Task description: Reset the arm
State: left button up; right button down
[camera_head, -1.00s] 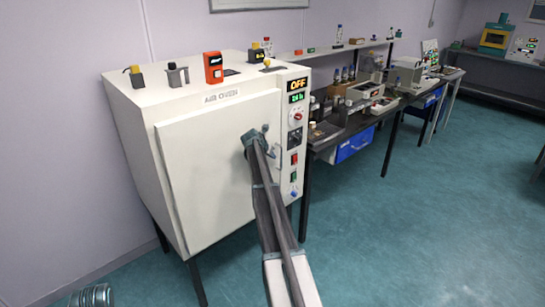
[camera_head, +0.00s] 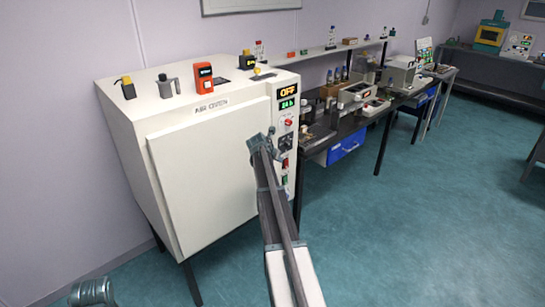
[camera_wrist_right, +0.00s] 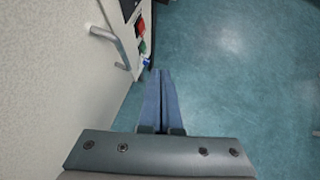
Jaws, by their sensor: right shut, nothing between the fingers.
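My right arm reaches up from the bottom of the head view. Its gripper (camera_head: 263,143) is in front of the right edge of the air oven's closed door. In the right wrist view the two blue fingers (camera_wrist_right: 161,97) lie together, shut, with nothing between them. They point over the floor, beside the oven's door handle (camera_wrist_right: 110,44) and apart from it. The oven (camera_head: 200,170) is a white box on dark legs, with a display reading OFF.
The oven's control panel (camera_head: 287,125) with knob and switches is close behind the gripper. Small devices, one of them orange (camera_head: 199,77), stand on the oven top. A dark bench (camera_head: 335,128) with instruments stands to the right. The teal floor (camera_head: 430,230) at right is clear.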

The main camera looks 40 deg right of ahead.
jog(key=shift+s+d+r, duration=0.1)
jog(key=shift+s+r, duration=0.2)
jog(key=shift+s, duration=0.1)
jog(key=s+a+f+m+y, duration=0.2)
jog(key=a+m, duration=0.2)
jog(key=a, duration=1.5)
jog(key=s+a+f+m+y, duration=0.25)
jog(key=a+m, duration=0.25)
jog(key=a, duration=1.3)
jog(key=s+a+f+m+g+y, duration=0.1)
jog(key=s+a+m, duration=0.8)
jog(key=s+a, duration=1.4)
jog(key=a+g+y, duration=0.1)
jog(key=a+g, duration=0.1)
jog(key=a, duration=0.1)
jog(key=shift+a+f+y, duration=0.35)
jog(key=shift+a, duration=0.05)
